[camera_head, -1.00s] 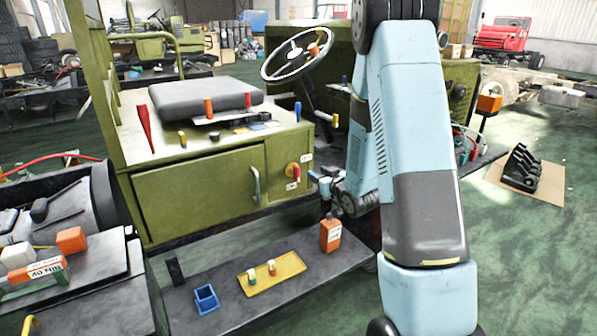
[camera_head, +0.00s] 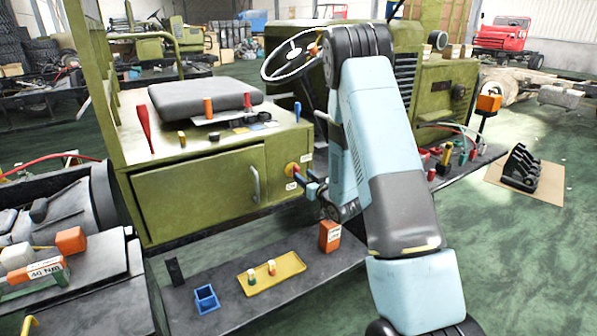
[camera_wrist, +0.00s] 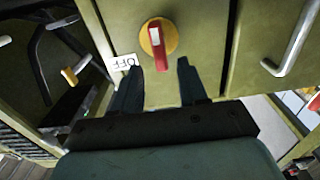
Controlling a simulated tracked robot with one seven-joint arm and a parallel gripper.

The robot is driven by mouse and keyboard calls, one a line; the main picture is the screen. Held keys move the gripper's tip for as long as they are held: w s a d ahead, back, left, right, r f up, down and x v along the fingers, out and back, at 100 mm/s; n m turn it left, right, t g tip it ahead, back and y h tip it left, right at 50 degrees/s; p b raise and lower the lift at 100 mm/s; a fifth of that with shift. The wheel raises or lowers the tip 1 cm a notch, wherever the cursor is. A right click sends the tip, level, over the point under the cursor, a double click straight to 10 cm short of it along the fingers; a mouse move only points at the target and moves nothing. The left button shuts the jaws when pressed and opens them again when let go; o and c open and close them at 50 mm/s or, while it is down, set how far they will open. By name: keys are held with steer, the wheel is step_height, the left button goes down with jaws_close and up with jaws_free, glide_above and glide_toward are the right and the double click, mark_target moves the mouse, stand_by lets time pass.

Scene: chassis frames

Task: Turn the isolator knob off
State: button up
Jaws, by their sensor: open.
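The isolator knob is a red handle with a white stripe (camera_wrist: 155,50) on a round yellow plate (camera_wrist: 170,36). It sits on the side face of the green cabinet (camera_head: 200,190). In the wrist view the handle points along the picture's vertical, and an OFF label (camera_wrist: 124,62) lies to its left. My gripper (camera_wrist: 160,78) is open, its two dark fingers on either side of the handle's lower end. In the wrist view I cannot tell whether either finger touches it. In the head view my gripper (camera_head: 300,178) reaches the knob (camera_head: 292,169) and partly hides it.
A metal handle (camera_wrist: 296,40) stands out from the cabinet door to the right in the wrist view. Below are a yellow tray (camera_head: 285,267), a blue bin (camera_head: 206,298) and an orange box (camera_head: 330,235). The steering wheel (camera_head: 292,56) is above.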

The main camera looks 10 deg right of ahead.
mark_target(299, 172)
steer(key=shift+x, duration=2.9)
steer(key=shift+c, duration=0.3)
jaws_close()
steer(key=shift+d, duration=0.1)
